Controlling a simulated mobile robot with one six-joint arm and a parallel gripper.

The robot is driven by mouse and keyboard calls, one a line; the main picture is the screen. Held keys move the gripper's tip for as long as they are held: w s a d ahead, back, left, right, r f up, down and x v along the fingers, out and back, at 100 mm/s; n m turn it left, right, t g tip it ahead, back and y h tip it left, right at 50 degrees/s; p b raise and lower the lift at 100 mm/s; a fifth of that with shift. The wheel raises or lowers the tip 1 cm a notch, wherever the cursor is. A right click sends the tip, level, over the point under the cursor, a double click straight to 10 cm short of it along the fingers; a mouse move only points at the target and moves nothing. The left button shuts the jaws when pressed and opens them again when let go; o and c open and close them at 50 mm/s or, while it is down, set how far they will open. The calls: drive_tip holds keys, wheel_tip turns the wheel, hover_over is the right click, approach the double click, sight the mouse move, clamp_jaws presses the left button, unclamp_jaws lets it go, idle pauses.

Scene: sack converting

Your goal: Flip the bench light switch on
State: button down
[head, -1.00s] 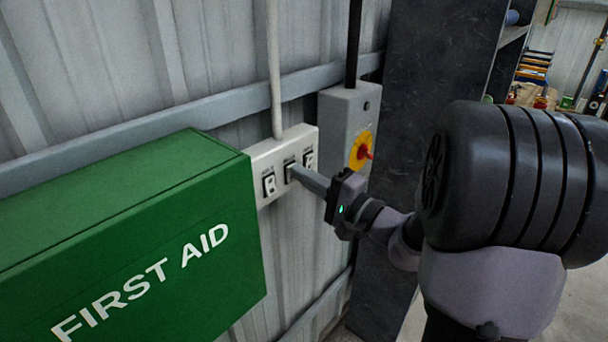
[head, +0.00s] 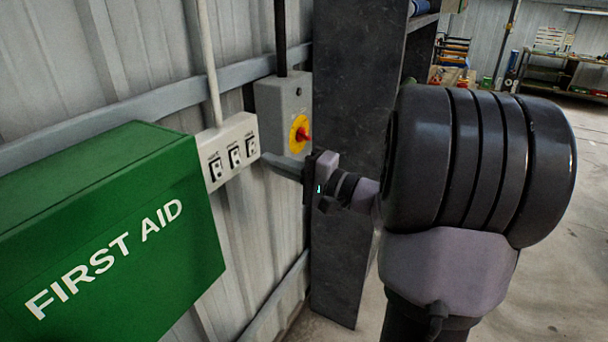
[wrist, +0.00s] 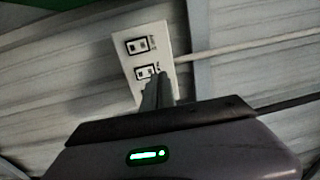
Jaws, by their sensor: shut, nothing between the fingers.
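The white switch plate (head: 228,178) is on the corrugated wall, with three black-framed rocker switches in a row: left (head: 215,169), middle (head: 235,157) and right (head: 251,146). Their labels are too small to read surely, and I cannot tell which rockers are on. My gripper (head: 267,160) is shut and empty, its fingertips just right of the plate's lower right edge. The wrist view also shows the plate (wrist: 154,40) with two switches; the shut fingers (wrist: 156,82) cover its near end, hiding the third switch. I cannot tell whether they touch the plate.
A green first aid box (head: 110,230) juts out left of the plate. A grey isolator box (head: 275,100) with a red and yellow knob (head: 301,134) is close on the right. A dark upright panel (head: 345,170) stands beyond it. Conduit (head: 208,60) rises above the plate.

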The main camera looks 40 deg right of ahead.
drive_tip(key=v, duration=0.5)
drive_tip(key=shift+w+d+r, duration=0.1)
drive_tip(key=shift+d+r, duration=0.2)
drive_tip(key=shift+d, duration=0.05)
